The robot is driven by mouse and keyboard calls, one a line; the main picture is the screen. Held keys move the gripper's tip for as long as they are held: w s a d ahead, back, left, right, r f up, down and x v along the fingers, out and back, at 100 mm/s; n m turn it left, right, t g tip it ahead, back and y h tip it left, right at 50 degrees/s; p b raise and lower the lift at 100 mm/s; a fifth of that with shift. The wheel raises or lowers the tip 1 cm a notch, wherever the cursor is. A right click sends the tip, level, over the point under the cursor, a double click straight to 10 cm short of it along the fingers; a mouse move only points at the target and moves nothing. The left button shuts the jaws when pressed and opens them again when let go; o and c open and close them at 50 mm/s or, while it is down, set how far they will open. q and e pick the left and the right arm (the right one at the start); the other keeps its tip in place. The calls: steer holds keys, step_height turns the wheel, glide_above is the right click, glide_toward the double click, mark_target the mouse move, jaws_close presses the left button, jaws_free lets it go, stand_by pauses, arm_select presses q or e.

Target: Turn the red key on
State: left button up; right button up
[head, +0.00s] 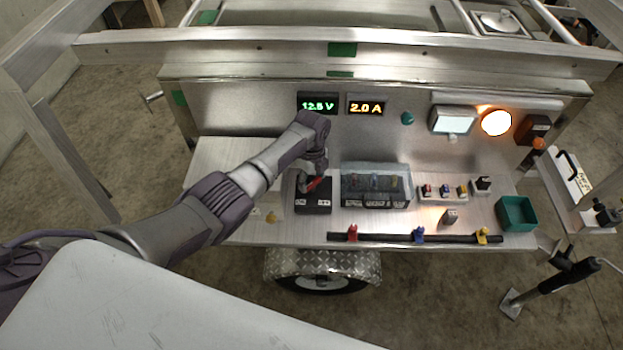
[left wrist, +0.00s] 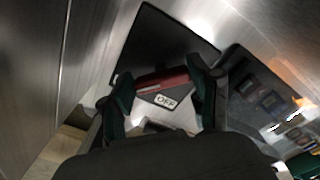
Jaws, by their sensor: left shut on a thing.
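The red key (head: 314,184) sits on a black switch box (head: 313,206) on the trailer's metal shelf. In the left wrist view the key (left wrist: 160,81) lies as a red bar across the box (left wrist: 160,45), with a white "OFF" label (left wrist: 165,101) beside it. My left gripper (head: 315,172) reaches down over the box. In the left wrist view its two fingers (left wrist: 160,84) are shut on the key, one at each end. Part of the key is hidden by the fingers. My right gripper is not in view.
A clear-covered fuse box (head: 375,187) stands just right of the switch box. Displays read 12.5 V (head: 318,105) and 2.0 A (head: 367,107). An orange lamp (head: 496,123) glows on the panel. A green bin (head: 516,214) sits at the shelf's right end.

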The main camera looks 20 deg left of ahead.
arm_select(q)
steer(key=shift+d, duration=0.1)
stand_by(0.5)
steer(key=o, duration=1.1)
steer(key=shift+o, duration=0.2)
